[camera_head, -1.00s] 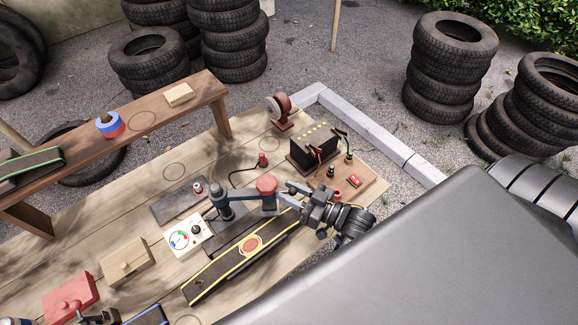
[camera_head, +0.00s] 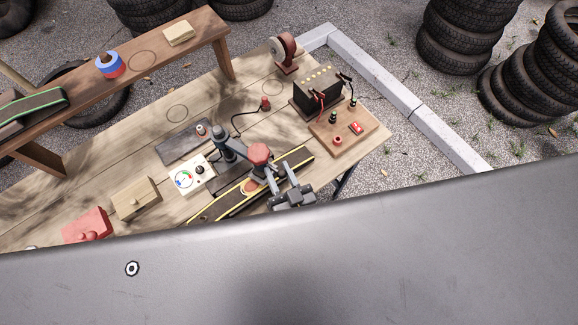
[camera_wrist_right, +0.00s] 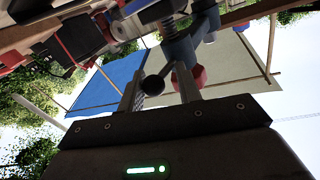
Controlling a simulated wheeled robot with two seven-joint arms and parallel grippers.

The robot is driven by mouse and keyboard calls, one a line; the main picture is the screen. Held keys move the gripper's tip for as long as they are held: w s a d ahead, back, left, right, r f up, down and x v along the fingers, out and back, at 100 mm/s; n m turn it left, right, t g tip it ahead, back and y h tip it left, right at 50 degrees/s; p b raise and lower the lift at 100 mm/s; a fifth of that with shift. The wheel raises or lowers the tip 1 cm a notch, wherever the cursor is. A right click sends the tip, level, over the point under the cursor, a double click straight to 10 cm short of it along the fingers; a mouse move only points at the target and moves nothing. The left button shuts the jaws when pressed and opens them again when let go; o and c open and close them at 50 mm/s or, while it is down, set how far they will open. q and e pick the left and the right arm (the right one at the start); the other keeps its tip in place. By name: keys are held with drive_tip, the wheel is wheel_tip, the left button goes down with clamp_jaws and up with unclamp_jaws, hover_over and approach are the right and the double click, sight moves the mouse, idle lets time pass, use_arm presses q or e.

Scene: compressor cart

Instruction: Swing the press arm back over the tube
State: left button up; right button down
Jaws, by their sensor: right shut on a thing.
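The press arm (camera_head: 240,147) is a grey bar reaching from an upright post (camera_head: 219,132) to a red-topped press head (camera_head: 258,153). The tube (camera_head: 218,207) is a dark strip with yellow edges lying on the bench, with an orange-red patch (camera_head: 250,187) on it. The head stands beside and partly over the patch; its exact height cannot be told. My right gripper (camera_head: 276,174) is at the head end of the press arm. In the right wrist view its fingers (camera_wrist_right: 158,92) close around a black knob (camera_wrist_right: 153,86), with the red head (camera_wrist_right: 198,77) just behind. My left gripper is out of view.
A battery (camera_head: 317,95) and a wooden terminal board (camera_head: 343,128) stand to the right. My own grey body hides the bench's near side.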

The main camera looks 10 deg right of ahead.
idle(0.4)
drive_tip(key=c, duration=1)
unclamp_jaws()
drive_tip(key=shift+w, duration=0.1)
drive_tip(key=shift+b+v, duration=1.75)
drive_tip(key=shift+v, duration=3.7)
drive_tip(key=shift+a, duration=0.1)
drive_tip(key=shift+c, duration=0.2)
